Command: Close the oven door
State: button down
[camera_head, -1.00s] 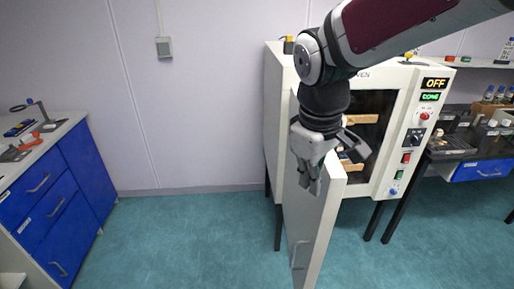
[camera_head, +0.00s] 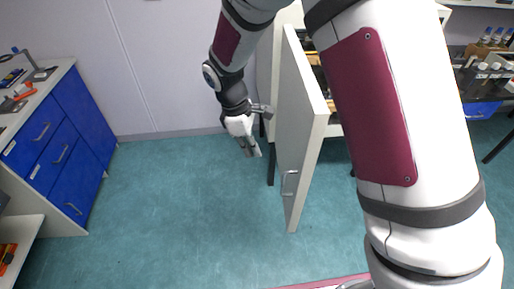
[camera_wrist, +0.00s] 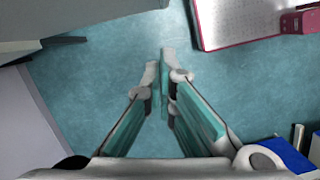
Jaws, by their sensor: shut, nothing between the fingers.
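The oven door (camera_head: 302,125) is a white panel with a grey handle (camera_head: 290,183) low on its near end. It stands wide open, jutting out from the oven (camera_head: 292,17) toward me. My gripper (camera_head: 253,152) is to the left of the door in the head view, beside its outer face, with a visible gap between them. The gripper points down over the floor with its fingers shut and empty; the closed fingertips show in the wrist view (camera_wrist: 160,62). My arm hides most of the oven front and its panel.
A blue drawer cabinet (camera_head: 62,150) stands at the left. Benches with bottles and boxes (camera_head: 485,70) are at the right, partly behind my arm. Green floor (camera_head: 190,215) between the cabinet and the door is clear. The oven's dark legs (camera_head: 271,165) stand behind the door.

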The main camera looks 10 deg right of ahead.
jog(key=s+d+f+p, duration=0.1)
jog(key=d+f+p, duration=0.2)
jog(key=d+f, duration=0.2)
jog(key=shift+s+x, duration=0.2)
jog(key=shift+x, duration=1)
jog(key=shift+d, duration=0.1)
